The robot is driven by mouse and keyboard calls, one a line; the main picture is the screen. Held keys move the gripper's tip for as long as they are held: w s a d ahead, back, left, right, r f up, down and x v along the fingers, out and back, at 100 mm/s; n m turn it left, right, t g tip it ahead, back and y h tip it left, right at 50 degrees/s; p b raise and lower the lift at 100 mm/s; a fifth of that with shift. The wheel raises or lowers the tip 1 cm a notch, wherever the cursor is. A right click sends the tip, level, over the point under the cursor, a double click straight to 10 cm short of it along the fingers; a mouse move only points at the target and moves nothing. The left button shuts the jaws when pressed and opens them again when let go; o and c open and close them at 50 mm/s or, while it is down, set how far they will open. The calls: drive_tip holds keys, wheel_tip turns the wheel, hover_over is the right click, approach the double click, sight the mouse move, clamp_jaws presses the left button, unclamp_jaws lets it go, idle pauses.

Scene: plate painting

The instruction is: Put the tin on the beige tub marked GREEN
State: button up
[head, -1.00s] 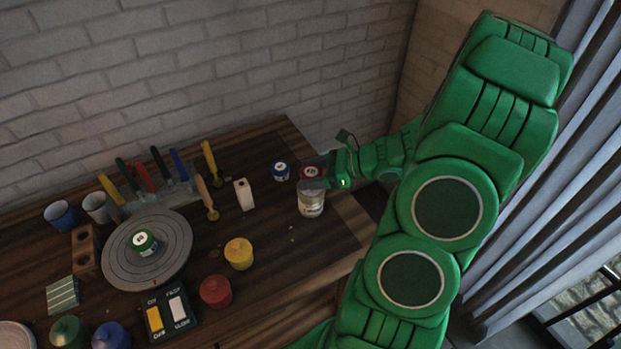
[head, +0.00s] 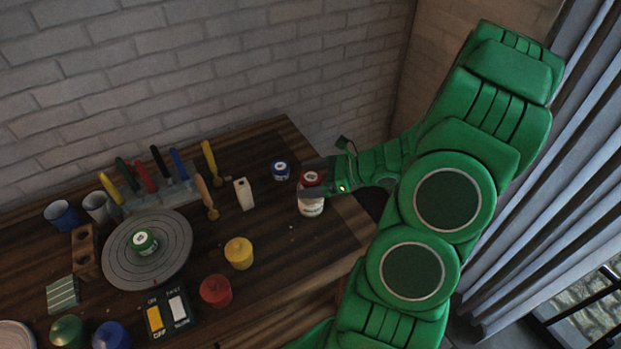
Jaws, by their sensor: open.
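A red tin (head: 311,177) with a pale label on its lid is at the right of the table. It appears to stand on the beige tub (head: 311,207), whose lettering is too small to read. My gripper (head: 316,188) is open at the tin, reaching in from the right. Its fingers hide part of the tin's side and the tub's top edge, so I cannot tell whether they touch the tin.
A blue tin (head: 281,171) stands just left of the tub. A green tin (head: 143,241) sits on the grey turntable (head: 175,262). A white block (head: 244,194), yellow pot (head: 239,253) and red pot (head: 216,290) stand nearby. The table's right front is clear.

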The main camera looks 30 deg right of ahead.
drive_tip(key=shift+r, duration=0.1)
drive_tip(key=shift+s+d+r, duration=0.1)
drive_tip(key=shift+s+d, duration=0.05)
drive_tip(key=shift+d, duration=0.1)
drive_tip(key=v, duration=1.1)
drive_tip(key=s+a+r+n+g+h, duration=0.1)
drive_tip(key=s+a+r+n+g, duration=0.1)
drive_tip(key=a+r+n+g, duration=0.3)
drive_tip(key=s+a+n+g, duration=0.1)
drive_tip(key=s+a+n, duration=0.15)
drive_tip(key=a, duration=0.55)
drive_tip(key=s+a+r+n+g+h, duration=0.1)
drive_tip(key=s+a+r+n+g, duration=0.15)
drive_tip(key=a+n, duration=0.3)
drive_tip(key=s+a+r+n+h, duration=0.2)
drive_tip(key=s+r+n+h, duration=0.1)
drive_tip(key=s+n, duration=0.3)
drive_tip(key=s+a+r+n+g+h, duration=0.1)
drive_tip(key=s+a+r+n+h, duration=0.1)
drive_tip(key=s+r+n+h, duration=0.2)
drive_tip(key=s+n+h, duration=0.2)
drive_tip(key=shift+s+a, duration=0.25)
drive_tip(key=shift+s, duration=0.15)
